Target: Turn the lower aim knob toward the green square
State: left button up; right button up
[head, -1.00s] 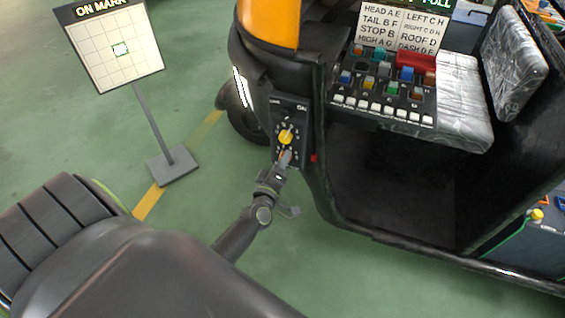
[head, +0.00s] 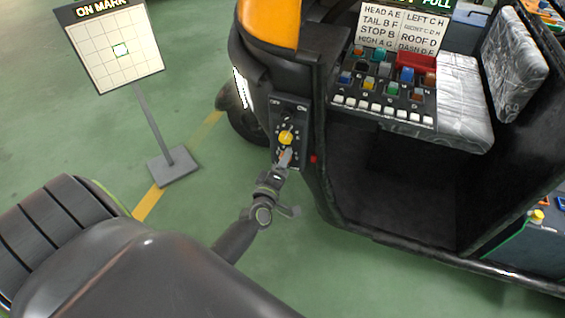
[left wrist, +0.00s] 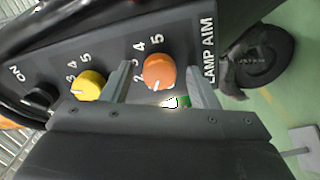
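The lower aim knob is orange (left wrist: 158,72), with a pale pointer mark, on the black panel marked LAMP AIM (left wrist: 211,52). In the head view the knob is mostly hidden by my left gripper (head: 285,160). In the left wrist view that gripper (left wrist: 160,85) is open, one finger on each side of the orange knob, with visible gaps. A yellow knob (left wrist: 88,85) sits beside it; in the head view it is above (head: 286,138). My right gripper is not in view.
A black switch knob (left wrist: 40,98) is at the panel's far end. The rickshaw's front wheel (head: 246,124) is left of the panel. The board's stand base (head: 173,167) is on the green floor. A switch console (head: 385,112) and silver seat are at right.

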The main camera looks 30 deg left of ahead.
pick_arm(q)
jog(key=b+v, duration=0.8)
jog(key=v, duration=0.9)
jog(key=shift+s, duration=0.25)
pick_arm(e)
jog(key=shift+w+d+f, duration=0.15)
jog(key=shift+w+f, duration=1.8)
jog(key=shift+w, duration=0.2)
